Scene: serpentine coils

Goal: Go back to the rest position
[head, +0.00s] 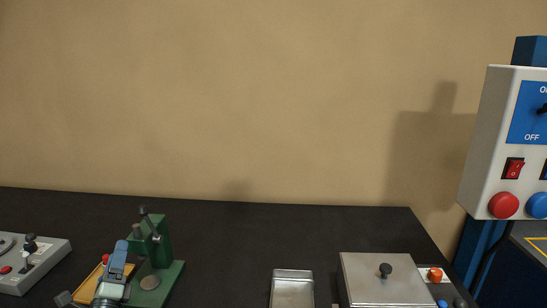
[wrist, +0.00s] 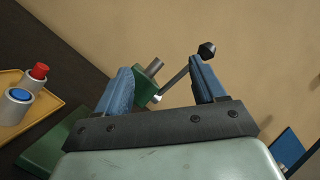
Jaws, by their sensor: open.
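My gripper (head: 118,252) is low at the left of the head view, in front of a green press (head: 160,270). In the wrist view my gripper (wrist: 162,70) has its two blue fingers spread apart with nothing held between them. The press's green head (wrist: 146,84) and its dark lever with a black knob (wrist: 207,49) show beyond and between the fingers. I cannot tell whether a finger touches the press.
A yellow tray (wrist: 47,117) beside the press holds a red-topped (wrist: 39,71) and a blue-topped cylinder (wrist: 19,97). A grey control box (head: 45,262) stands left. A metal tray (head: 292,273), lidded metal box (head: 360,270) and switch cabinet (head: 490,140) are right. The middle table is clear.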

